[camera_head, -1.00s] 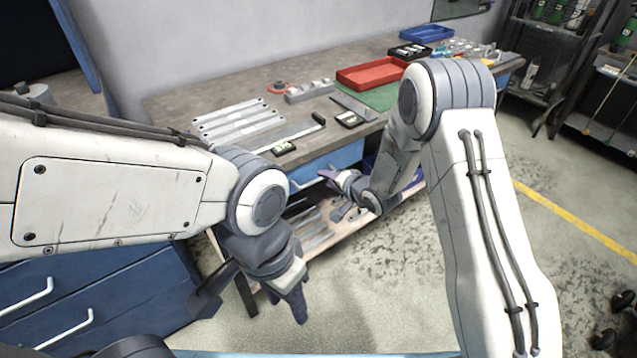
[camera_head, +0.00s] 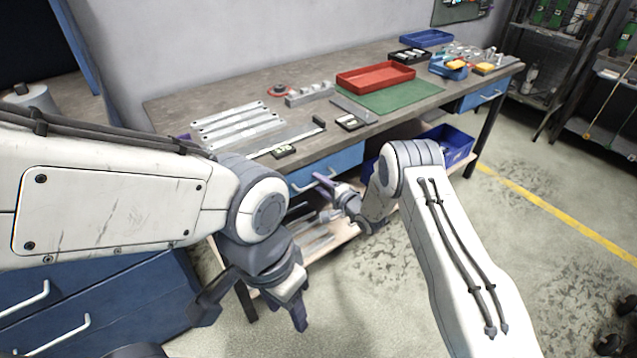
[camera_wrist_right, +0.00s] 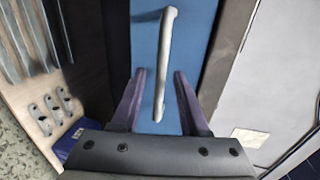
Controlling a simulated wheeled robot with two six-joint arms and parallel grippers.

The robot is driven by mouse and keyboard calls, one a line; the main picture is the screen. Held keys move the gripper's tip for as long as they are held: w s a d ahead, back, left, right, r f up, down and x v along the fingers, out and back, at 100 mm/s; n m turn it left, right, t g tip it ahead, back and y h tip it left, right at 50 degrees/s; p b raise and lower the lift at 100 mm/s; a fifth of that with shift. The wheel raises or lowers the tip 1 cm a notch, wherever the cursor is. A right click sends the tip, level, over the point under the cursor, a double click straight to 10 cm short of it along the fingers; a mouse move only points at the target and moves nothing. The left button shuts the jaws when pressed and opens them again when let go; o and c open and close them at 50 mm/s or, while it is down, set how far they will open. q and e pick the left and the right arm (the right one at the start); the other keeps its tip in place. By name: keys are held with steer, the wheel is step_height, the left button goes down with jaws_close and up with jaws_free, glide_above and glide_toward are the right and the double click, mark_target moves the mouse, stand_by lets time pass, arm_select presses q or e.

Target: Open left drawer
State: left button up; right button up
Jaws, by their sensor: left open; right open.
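The left drawer (camera_head: 348,158) is a blue front under the workbench top, with a pale bar handle, and looks shut. In the right wrist view the drawer front (camera_wrist_right: 187,50) fills the middle and its handle (camera_wrist_right: 166,50) runs lengthwise. My right gripper (camera_head: 322,196) is open in front of the drawer. In the wrist view its fingers (camera_wrist_right: 158,100) stand either side of the handle's near end, apart from it; I cannot tell the depth gap. My left gripper (camera_head: 254,308) is open and empty, low in front of the bench's left end.
The workbench top (camera_head: 185,98) holds metal strips, a red tray (camera_head: 375,77) and a green mat (camera_head: 405,96). A lower shelf with brackets lies below the drawer. A blue bin (camera_head: 455,143) and a right drawer (camera_head: 482,96) are further right. A blue cabinet (camera_head: 110,290) stands at lower left.

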steer(key=shift+w+a+f, duration=0.1)
steer(key=shift+w+a, duration=0.25)
steer(key=shift+w, duration=0.05)
jaws_close()
stand_by(1.3)
